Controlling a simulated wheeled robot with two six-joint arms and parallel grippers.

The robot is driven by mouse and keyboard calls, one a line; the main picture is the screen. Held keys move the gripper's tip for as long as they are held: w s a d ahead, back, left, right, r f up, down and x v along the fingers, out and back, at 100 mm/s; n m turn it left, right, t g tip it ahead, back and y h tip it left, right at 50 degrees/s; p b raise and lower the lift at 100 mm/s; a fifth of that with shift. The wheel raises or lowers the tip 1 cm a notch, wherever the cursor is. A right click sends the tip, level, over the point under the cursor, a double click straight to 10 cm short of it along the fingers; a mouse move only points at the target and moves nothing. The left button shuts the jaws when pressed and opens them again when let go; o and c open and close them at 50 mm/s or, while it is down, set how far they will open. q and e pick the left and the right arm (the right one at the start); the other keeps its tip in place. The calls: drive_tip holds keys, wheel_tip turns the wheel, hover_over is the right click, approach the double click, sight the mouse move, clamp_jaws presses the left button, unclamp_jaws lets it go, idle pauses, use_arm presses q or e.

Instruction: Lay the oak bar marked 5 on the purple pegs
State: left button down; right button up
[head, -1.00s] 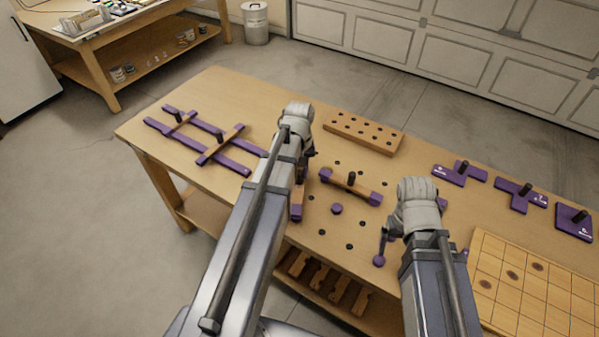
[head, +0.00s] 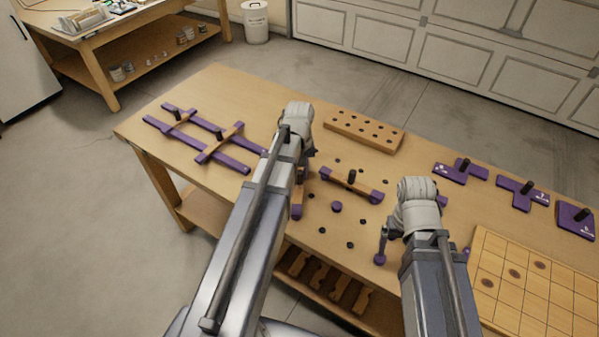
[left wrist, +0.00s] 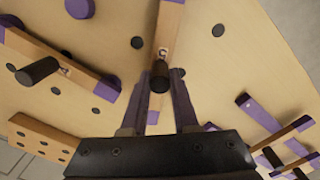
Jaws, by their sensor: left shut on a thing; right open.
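The oak bar marked 5 (left wrist: 166,38) runs lengthwise under my left gripper in the left wrist view, its dark knob (left wrist: 160,76) between the fingers. My left gripper (left wrist: 161,84) is shut on that knob. In the head view my left forearm hides most of this gripper and bar; a purple piece (head: 297,211) shows at the bar's near end. Whether the bar touches or hovers over what lies below, I cannot tell. My right gripper (head: 384,240) is open, partly hidden by its own wrist, close to a purple round peg (head: 380,259). Another purple peg (head: 337,207) stands mid-bench.
An oak bar marked 4 (head: 350,184) lies beside with purple at both ends. A long purple-and-oak frame (head: 205,137) lies at the left. A drilled oak block (head: 364,132) stands at the back; purple knobbed pieces (head: 521,194) and a grid board (head: 535,280) lie right.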

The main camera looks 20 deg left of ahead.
use_arm(q)
drive_tip(key=shift+f, duration=0.15)
use_arm(e)
drive_tip(key=shift+f, duration=0.15)
idle(0.4)
use_arm(q)
drive_tip(key=c, duration=0.6)
unclamp_jaws()
drive_tip(key=shift+o, duration=0.3)
drive_tip(key=o, duration=0.3)
drive_tip(key=shift+o, duration=0.2)
drive_tip(key=shift+r+p, duration=3.85)
drive_tip(key=shift+r, duration=0.15)
use_arm(e)
wheel_tip(320, 180, up, 8)
